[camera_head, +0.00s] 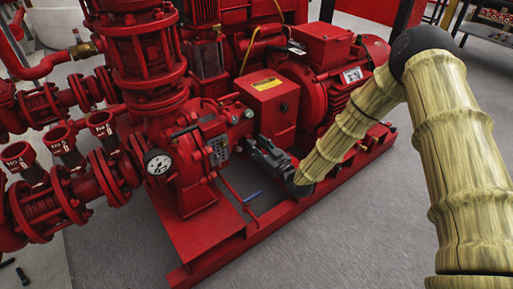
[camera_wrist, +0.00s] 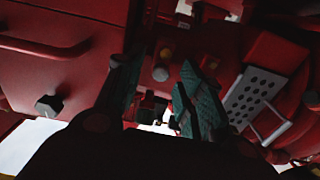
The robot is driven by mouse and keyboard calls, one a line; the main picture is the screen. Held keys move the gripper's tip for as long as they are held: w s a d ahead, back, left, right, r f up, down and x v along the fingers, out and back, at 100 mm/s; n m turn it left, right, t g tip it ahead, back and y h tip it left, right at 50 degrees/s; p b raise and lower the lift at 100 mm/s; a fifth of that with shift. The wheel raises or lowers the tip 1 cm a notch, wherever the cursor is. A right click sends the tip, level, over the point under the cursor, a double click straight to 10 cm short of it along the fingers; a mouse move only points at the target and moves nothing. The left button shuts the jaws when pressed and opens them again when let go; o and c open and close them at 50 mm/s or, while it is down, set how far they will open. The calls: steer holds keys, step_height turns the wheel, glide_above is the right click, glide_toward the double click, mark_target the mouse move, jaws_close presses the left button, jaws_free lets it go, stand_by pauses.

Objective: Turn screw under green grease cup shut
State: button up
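My gripper (camera_head: 256,150) is low at the pump's side, beneath the red box with a yellow label. In the wrist view its two dark green-grey fingers (camera_wrist: 155,82) stand apart, with nothing clearly held between them. A small pale green-blue cap (camera_head: 248,114) shows on the red housing just above and left of the gripper; it may be the grease cup. In the wrist view a pale round knob (camera_wrist: 160,74) shows beyond the gap between the fingers. I cannot tell whether it is the screw. No clearly green cup shows in the wrist view, which is dark.
The red box (camera_head: 271,100) and the motor (camera_head: 345,75) stand close above my gripper and arm. A blue-ended lever (camera_head: 253,197) lies below left. In the wrist view a perforated plate (camera_wrist: 255,95) is close on the right. The grey floor at the front right is clear.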

steer(key=shift+w+a, duration=0.35)
steer(key=shift+w, duration=0.1)
jaws_close()
